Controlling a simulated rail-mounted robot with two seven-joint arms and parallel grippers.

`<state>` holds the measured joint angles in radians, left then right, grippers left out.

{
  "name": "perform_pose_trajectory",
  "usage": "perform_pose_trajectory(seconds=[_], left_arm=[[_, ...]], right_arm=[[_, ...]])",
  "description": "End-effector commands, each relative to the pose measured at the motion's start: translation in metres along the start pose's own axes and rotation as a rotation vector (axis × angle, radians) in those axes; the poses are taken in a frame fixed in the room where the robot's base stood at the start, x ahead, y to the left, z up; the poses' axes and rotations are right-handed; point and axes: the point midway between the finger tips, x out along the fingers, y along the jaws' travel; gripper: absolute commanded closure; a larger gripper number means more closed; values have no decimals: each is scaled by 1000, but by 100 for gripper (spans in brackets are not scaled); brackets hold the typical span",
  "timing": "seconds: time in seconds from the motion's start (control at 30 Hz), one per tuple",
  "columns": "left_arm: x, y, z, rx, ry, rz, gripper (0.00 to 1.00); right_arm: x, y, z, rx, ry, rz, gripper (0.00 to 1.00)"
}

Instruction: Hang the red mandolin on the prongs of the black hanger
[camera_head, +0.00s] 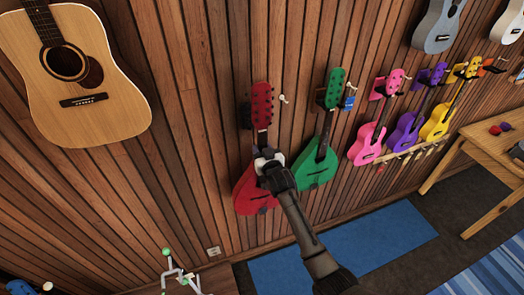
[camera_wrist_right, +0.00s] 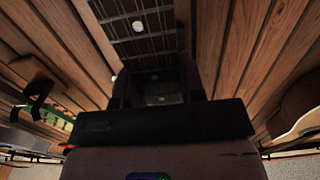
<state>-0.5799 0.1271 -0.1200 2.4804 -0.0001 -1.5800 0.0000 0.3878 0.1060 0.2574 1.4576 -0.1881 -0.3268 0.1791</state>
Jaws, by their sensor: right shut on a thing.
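The red mandolin (camera_head: 246,192) is upright against the wood-slat wall, with its red headstock (camera_head: 262,100) at the top. My right gripper (camera_head: 266,158) is shut on its neck, just above the body, and covers part of it. In the right wrist view the dark fretboard (camera_wrist_right: 145,38) with pale dots runs between the fingers (camera_wrist_right: 158,88). The black hanger (camera_head: 245,116) shows at the left edge of the headstock. Its prongs are mostly hidden, so I cannot tell whether the neck sits between them. My left gripper is not in view.
A green mandolin (camera_head: 316,168) hangs close on the right, with pink (camera_head: 366,143), purple (camera_head: 405,133) and yellow (camera_head: 438,122) ukuleles beyond. A large acoustic guitar (camera_head: 112,100) hangs at left. A wooden table (camera_head: 490,160) stands at right. A blue mat (camera_head: 345,250) lies below.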

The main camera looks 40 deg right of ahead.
Motion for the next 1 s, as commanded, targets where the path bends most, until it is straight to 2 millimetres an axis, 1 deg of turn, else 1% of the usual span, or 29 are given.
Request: perform_pose_trajectory(seconds=[0.03,0.37,1.0], left_arm=[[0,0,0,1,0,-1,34],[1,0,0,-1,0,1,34],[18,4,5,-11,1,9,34]], right_arm=[[0,0,-4,0,8,0,100],[2,0,-3,0,9,0,100],[28,0,-4,1,9,0,100]])
